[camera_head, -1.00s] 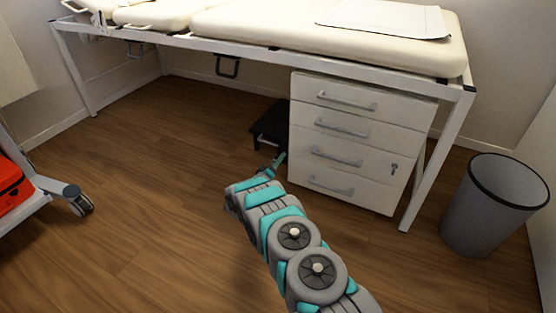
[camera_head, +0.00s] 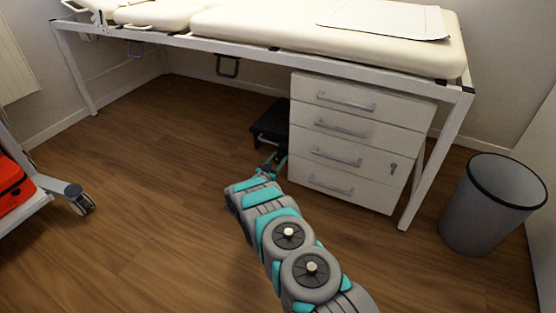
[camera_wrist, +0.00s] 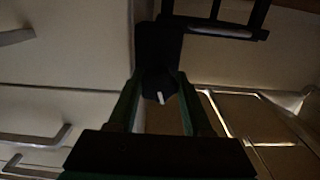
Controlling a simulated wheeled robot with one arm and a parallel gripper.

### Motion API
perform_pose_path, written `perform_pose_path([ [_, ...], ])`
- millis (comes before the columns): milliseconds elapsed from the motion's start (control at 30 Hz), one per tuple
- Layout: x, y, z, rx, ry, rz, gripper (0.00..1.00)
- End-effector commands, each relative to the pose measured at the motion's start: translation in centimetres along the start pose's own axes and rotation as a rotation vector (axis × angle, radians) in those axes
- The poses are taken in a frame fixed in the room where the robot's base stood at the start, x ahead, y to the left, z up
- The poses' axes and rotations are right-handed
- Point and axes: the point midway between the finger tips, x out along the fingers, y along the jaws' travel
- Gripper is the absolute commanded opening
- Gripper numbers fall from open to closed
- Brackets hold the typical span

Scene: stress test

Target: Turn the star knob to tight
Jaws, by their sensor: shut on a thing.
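The star knob (camera_wrist: 157,85) is a small dark knob with a pale pointer mark, in the middle of the wrist view. It sits at the end of a dark mount (camera_wrist: 157,45); the pointer slants down and a little right. My gripper (camera_wrist: 159,80) has one finger on each side of the knob and is shut on it. In the head view my gripper (camera_head: 271,163) is small and low, beside the drawer unit, and the knob cannot be made out there. No label for tight is readable in the dark wrist view.
A white drawer unit (camera_head: 345,150) stands right of my gripper, under a padded couch (camera_head: 330,37). A black step-like object (camera_head: 270,124) is just behind my gripper. A grey bin (camera_head: 490,210) stands at right and a wheeled cart (camera_head: 28,205) at left. Floor between is clear.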

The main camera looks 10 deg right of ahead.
Motion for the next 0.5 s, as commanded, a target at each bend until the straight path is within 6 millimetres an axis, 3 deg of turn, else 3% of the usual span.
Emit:
perform_pose_path([
  [500,0.03,0.01,-0.03,0.282,-0.001,-0.001,0.00],
])
